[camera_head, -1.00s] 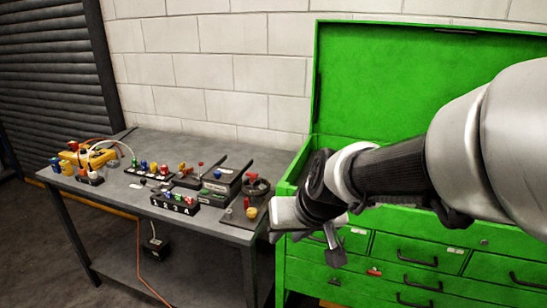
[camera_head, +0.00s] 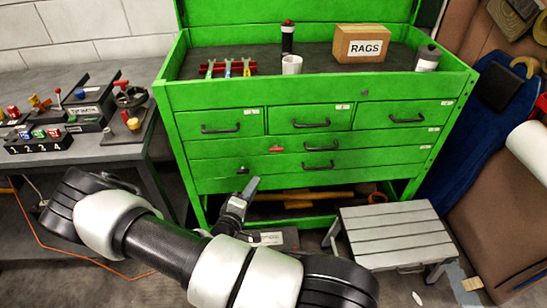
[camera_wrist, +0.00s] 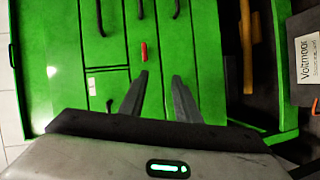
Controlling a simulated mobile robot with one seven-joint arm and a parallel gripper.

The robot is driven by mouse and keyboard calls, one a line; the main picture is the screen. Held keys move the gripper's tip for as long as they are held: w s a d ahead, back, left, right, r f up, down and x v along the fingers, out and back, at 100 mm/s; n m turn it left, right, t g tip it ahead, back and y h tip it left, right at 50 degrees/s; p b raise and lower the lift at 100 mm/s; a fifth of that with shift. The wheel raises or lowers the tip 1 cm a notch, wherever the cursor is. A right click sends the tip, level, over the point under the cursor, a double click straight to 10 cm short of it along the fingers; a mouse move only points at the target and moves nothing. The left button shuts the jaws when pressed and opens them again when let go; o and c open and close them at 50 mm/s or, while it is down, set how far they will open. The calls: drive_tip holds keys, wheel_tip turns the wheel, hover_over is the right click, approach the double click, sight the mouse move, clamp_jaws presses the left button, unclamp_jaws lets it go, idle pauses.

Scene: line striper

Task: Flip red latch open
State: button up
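The red latch (camera_head: 276,149) is a small red piece on the front of the green tool chest (camera_head: 185,160), on a wide drawer below the row of small drawers. In the wrist view the red latch (camera_wrist: 144,51) is upright in the picture, just beyond the fingertips and nearer the left one. My gripper (camera_head: 251,186) is in front of the chest, below the latch in the head view. In the wrist view my gripper (camera_wrist: 159,75) has its two fingers apart with nothing between them. The fingers do not appear to touch the latch.
Black drawer handles (camera_head: 321,164) stick out near the latch. A slatted step stool (camera_head: 395,234) stands right of the chest's base. A grey workbench (camera_head: 110,155) with switches is on the left. The chest top holds a RAGS box (camera_head: 361,44) and tools.

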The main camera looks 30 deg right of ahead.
drive_tip(key=s+d+n+t+h, duration=0.1)
drive_tip(key=d+n, duration=0.1)
approach(276, 151)
drive_tip(key=shift+t, duration=0.4)
drive_tip(key=x, duration=0.8)
drive_tip(key=shift+w+d+f, duration=0.2)
drive_tip(key=shift+d+f, duration=0.05)
drive_tip(key=shift+d, duration=0.1)
clamp_jaws()
